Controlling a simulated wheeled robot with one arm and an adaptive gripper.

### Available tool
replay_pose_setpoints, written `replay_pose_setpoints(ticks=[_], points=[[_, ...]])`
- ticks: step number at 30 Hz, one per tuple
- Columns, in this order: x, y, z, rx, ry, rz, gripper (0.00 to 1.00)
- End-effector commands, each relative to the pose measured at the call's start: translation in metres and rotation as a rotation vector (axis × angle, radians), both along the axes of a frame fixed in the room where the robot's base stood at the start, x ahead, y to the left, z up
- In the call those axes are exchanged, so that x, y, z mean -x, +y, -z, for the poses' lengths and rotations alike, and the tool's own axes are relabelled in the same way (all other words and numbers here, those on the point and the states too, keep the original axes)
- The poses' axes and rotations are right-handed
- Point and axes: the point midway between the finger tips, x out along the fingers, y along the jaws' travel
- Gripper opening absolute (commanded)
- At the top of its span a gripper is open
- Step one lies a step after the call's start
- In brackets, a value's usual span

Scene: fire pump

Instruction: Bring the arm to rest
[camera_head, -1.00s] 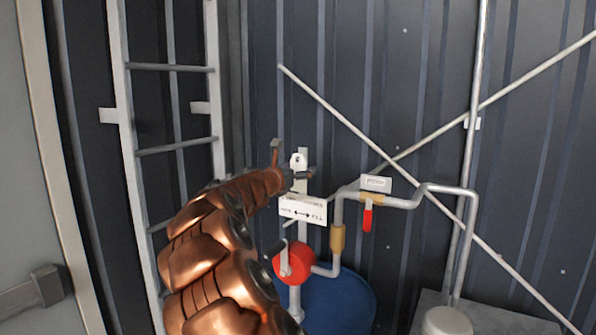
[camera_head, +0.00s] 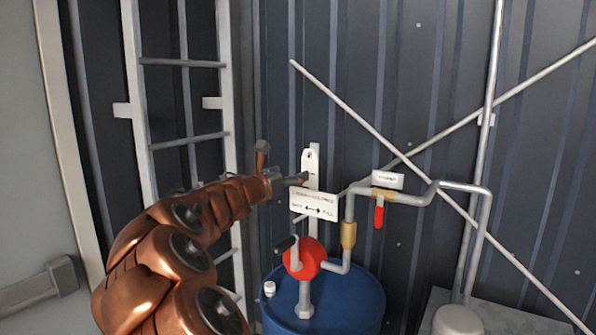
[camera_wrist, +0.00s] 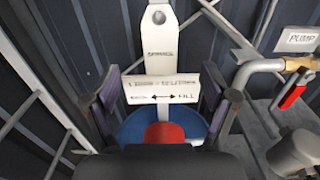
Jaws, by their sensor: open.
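My copper-coloured arm comes up from the bottom left in the head view. My gripper (camera_head: 281,167) is at its end, in front of the wall and just left of the upright white bracket (camera_head: 311,162). Its jaws are apart with nothing between them. In the wrist view my gripper (camera_wrist: 160,98) shows a finger on each side, framing the white sign (camera_wrist: 162,90) with a double arrow and "FILL". The sign also shows in the head view (camera_head: 313,204), right of and below the jaws. I cannot tell the exact gap between gripper and sign.
A red pump (camera_head: 302,259) with a crank sits on a blue drum (camera_head: 345,305) below the sign. Grey piping with a red-handled valve (camera_head: 379,215) runs right. A ladder (camera_head: 140,100) stands left, behind my arm. A door (camera_head: 25,150) is at far left.

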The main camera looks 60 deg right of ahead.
Motion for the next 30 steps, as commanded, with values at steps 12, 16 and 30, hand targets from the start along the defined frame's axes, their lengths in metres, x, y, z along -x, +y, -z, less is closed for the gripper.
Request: replay_pose_setpoints(ticks=[12,16,30], points=[[0.001,0.017,-0.001,0.000,-0.002,-0.001,0.85],[0.002,0.018,0.000,-0.005,-0.013,0.001,0.85],[0.107,0.128,0.094,-0.443,-0.823,0.311,0.85]])
